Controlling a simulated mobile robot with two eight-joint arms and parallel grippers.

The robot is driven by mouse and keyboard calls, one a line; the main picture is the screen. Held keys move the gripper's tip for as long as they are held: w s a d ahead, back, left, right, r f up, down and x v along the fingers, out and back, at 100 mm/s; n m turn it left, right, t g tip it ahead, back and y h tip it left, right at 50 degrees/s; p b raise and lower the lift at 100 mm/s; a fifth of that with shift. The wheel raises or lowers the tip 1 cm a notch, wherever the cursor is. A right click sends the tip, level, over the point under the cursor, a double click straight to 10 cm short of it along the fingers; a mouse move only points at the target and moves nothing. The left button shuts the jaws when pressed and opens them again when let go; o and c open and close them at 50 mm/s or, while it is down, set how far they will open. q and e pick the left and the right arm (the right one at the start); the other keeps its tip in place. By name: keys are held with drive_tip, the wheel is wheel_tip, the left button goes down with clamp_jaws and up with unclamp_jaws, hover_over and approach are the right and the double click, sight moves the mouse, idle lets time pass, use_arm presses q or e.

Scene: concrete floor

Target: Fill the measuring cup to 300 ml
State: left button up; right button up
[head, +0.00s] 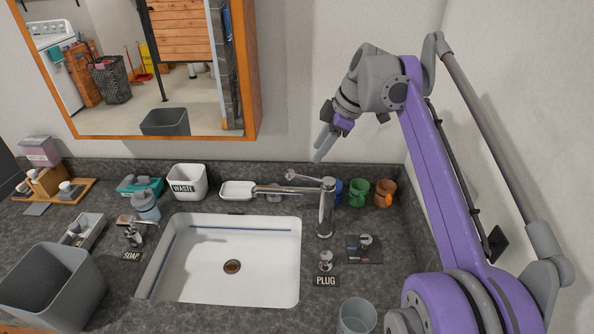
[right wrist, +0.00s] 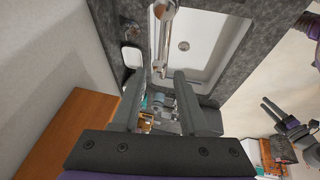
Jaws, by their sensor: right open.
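A grey, see-through cup (head: 357,316) stands on the counter at the front edge of the head view, right of the sink; it looks like the measuring cup, but no markings or water level can be read. My right gripper (head: 322,148) is raised near the wall, above and behind the faucet. In the right wrist view its fingers (right wrist: 158,92) are apart with nothing between them. My left gripper (right wrist: 272,110) seems to show small at the right of that view; its jaws are unclear.
Green and orange mugs (head: 359,192) stand behind the faucet. A plug knob (head: 325,261) and a small dark plate (head: 365,248) sit right of the sink. A waste bin (head: 187,182), soap pump (head: 133,236) and grey bin (head: 50,285) are left. A mirror (head: 255,70) hangs above.

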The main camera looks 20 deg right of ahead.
sight(301, 176)
drive_tip(key=b+x, duration=0.1)
drive_tip(key=x, duration=0.9)
drive_tip(key=shift+w+a+f, duration=0.1)
drive_tip(key=shift+a+f, duration=0.15)
clamp_jaws()
idle(1.0)
